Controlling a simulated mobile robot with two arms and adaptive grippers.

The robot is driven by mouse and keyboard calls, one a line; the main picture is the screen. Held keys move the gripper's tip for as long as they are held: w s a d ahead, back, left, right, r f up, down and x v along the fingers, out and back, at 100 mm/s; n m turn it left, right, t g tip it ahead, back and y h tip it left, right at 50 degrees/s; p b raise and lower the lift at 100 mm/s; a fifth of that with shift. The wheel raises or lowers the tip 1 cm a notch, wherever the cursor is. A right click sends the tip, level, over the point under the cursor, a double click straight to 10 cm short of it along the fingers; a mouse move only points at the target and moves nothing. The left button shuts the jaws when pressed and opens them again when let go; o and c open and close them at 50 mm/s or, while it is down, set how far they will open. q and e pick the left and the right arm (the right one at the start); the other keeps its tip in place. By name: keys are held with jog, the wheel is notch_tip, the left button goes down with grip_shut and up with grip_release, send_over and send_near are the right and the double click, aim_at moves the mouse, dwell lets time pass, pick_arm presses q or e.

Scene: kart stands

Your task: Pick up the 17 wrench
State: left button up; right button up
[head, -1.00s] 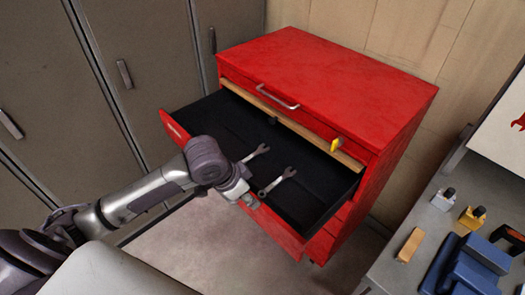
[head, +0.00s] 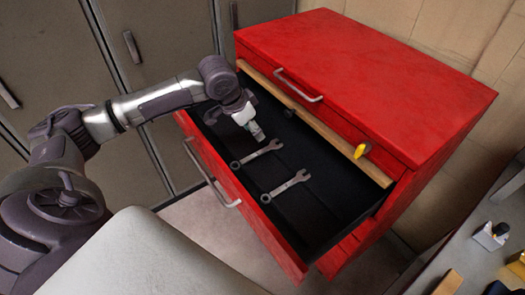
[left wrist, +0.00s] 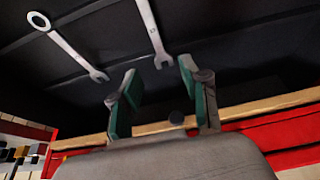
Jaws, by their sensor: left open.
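Two silver combination wrenches lie apart in the open black-lined drawer (head: 330,212). One wrench (head: 257,154) is nearer my left gripper; the other wrench (head: 285,187) lies to its lower right. Both show in the left wrist view, one at the upper left (left wrist: 68,47) and one at the top middle (left wrist: 152,30). I cannot read a size on either, so I cannot tell which is the 17. My left gripper (head: 257,134) is open and empty over the drawer, close to the nearer wrench's open end. Its green pads stand apart in the left wrist view (left wrist: 160,100). My right gripper is out of view.
The red cabinet (head: 370,50) has a wooden strip (head: 318,124) along the drawer's back and a yellow item (head: 362,150) on it. The drawer front has a metal handle (head: 212,182). Grey lockers (head: 165,40) stand at the left. A grey workbench (head: 470,245) is at the lower right.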

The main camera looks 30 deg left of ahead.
aim_at(263, 150)
pick_arm(q)
jog(key=x, duration=0.3)
jog(key=shift+w+f, duration=0.3)
jog(key=shift+f, duration=0.15)
jog(key=shift+d+f, duration=0.1)
jog(key=shift+f, duration=0.45)
jog(key=x, duration=0.3)
jog(key=shift+s+f, duration=0.2)
jog(key=shift+f, duration=0.2)
jog(key=shift+w+f, duration=0.15)
jog(key=shift+f, duration=0.2)
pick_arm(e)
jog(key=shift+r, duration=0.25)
pick_arm(q)
jog(key=shift+p, duration=0.3)
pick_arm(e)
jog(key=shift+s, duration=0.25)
pick_arm(q)
jog(key=shift+f+p, duration=0.2)
jog(key=shift+p, duration=0.15)
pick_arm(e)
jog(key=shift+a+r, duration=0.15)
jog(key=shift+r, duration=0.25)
